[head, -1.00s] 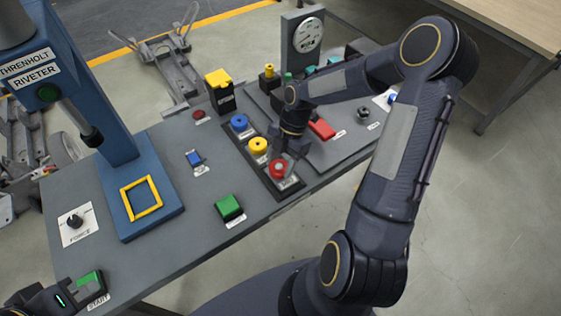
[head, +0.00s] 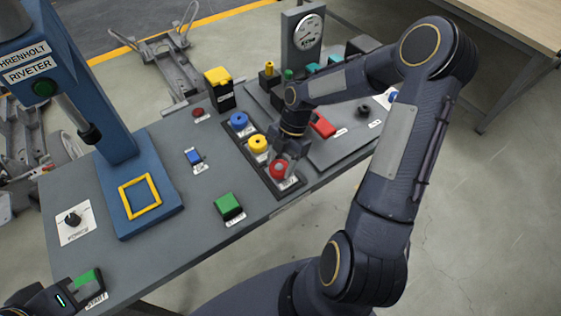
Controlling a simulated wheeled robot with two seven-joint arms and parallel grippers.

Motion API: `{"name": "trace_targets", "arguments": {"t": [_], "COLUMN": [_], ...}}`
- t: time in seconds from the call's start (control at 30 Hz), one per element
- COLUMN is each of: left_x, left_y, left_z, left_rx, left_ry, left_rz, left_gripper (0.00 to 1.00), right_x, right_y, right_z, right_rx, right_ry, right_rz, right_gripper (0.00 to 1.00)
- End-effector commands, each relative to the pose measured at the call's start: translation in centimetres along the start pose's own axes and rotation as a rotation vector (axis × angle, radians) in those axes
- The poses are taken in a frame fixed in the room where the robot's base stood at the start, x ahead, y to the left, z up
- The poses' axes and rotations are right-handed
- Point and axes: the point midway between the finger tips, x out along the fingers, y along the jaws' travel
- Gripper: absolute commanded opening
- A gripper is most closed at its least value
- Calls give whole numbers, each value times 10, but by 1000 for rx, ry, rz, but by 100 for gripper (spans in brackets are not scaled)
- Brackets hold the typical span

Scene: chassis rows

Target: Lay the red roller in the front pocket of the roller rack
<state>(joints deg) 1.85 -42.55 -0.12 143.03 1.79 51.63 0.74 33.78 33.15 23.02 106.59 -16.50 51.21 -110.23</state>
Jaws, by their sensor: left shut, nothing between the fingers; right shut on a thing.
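The roller rack (head: 297,184) is a dark, narrow strip on the grey bench. A blue roller (head: 239,121) and a yellow roller (head: 257,144) sit in its back and middle places. The red roller (head: 279,170) is at the front place, partly covered by my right gripper (head: 284,160). My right gripper points down and is shut on the red roller. Whether the roller touches the pocket floor cannot be told. My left gripper (head: 66,300) is shut and empty at the lower left, beside the green START block (head: 88,279).
A blue riveter (head: 118,150) with a yellow square frame stands at the left. A green block (head: 228,205), a blue switch (head: 194,157) and a yellow-topped black box (head: 219,88) surround the rack. A gauge (head: 309,32) stands behind.

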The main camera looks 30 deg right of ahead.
Motion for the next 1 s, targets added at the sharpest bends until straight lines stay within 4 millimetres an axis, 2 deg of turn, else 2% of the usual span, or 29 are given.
{"name": "trace_targets", "arguments": {"t": [0.1,0.13,0.3,0.33,0.67,1.0], "left_x": [3,3,2,2,2,4], "left_y": [-2,-1,-1,-1,-1,-2], "left_z": [2,2,1,1,1,2], "left_rx": [0,0,0,0,0,0], "left_ry": [0,0,0,0,0,0], "left_rz": [0,0,0,0,0,0], "left_gripper": [0,0,0,0,0,0], "right_x": [4,4,3,3,-2,-56], "right_y": [0,0,0,0,0,1], "right_z": [2,2,1,1,2,2], "right_rx": [0,0,0,0,1,1], "right_ry": [0,0,0,0,-2,-3], "right_rz": [0,0,0,0,2,4], "right_gripper": [20,50,72,74,74,74]}}
